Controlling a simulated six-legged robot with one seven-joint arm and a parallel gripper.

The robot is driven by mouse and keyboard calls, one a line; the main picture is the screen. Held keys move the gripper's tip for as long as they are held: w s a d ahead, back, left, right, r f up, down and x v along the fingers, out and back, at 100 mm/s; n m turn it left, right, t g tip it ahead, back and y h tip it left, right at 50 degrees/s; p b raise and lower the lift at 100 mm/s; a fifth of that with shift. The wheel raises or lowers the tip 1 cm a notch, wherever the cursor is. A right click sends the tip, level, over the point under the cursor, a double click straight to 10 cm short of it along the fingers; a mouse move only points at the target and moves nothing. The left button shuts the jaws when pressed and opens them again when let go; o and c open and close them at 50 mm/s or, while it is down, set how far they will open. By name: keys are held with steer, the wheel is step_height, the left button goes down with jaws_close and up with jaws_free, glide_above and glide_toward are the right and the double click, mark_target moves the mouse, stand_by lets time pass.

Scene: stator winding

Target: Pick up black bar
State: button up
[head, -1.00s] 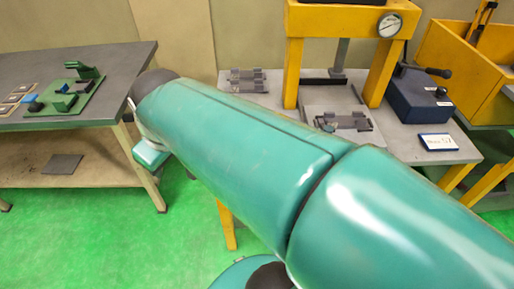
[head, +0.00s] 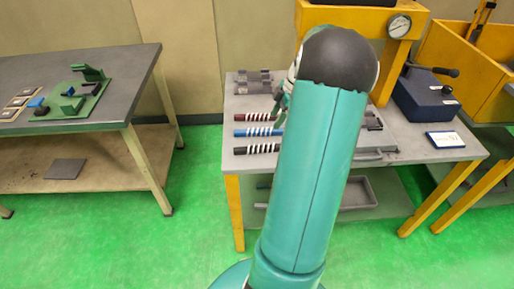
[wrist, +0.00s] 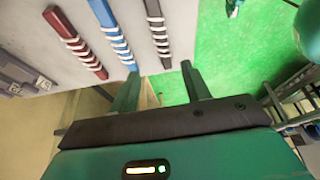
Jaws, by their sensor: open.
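The black bar (head: 257,149) with white bands lies on the grey press table near its front left edge. In the wrist view the black bar (wrist: 157,28) lies ahead of my gripper (wrist: 160,84), its near end lined up roughly with the gap between the fingertips. The fingers are apart, with nothing between them; the height above the table is hard to tell. In the head view my arm hides much of the gripper.
A blue bar (head: 259,132) and a dark red bar (head: 257,117) lie parallel behind the black one. A grey fixture (head: 252,82) stands farther back. The yellow press (head: 411,55) and dark blue box (head: 424,98) are to the right. A workbench (head: 120,100) stands at left.

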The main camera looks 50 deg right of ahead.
glide_above(261, 147)
steer(key=s+d, duration=0.2)
steer(key=f, duration=0.8)
steer(key=shift+w+d, duration=0.1)
steer(key=shift+w, duration=0.1)
steer(key=shift+a+x, duration=0.2)
steer(key=shift+x, duration=2.55)
steer(key=shift+s+r, duration=0.1)
jaws_close()
